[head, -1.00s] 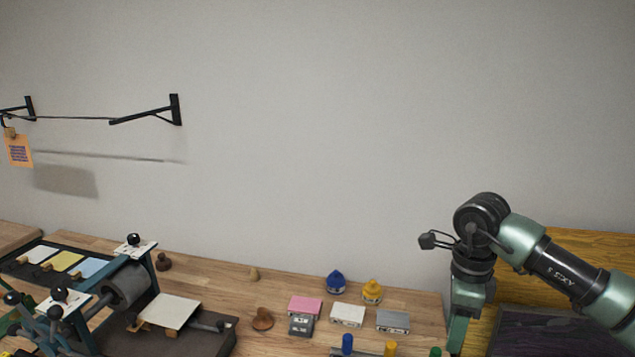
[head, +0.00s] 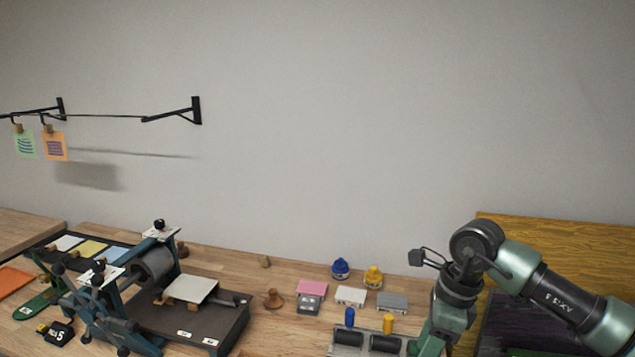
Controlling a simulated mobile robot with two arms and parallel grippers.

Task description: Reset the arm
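My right arm comes in from the right in the head view, bent at a dark joint. Its green and black wrist points down, and my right gripper (head: 428,346) is at the bottom edge, beside the right end of a grey tray with dark rollers (head: 347,339). Its fingertips are not clearly shown, so I cannot tell whether it is open or shut. I see nothing held in it. My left gripper is not in view.
A press (head: 152,268) with a bed and spoked handle stands on the left of the wooden bench. Stamp blocks, including a pink one (head: 312,288), and blue (head: 340,268) and yellow (head: 373,277) jars stand mid-bench. Prints (head: 54,147) hang from a wall line.

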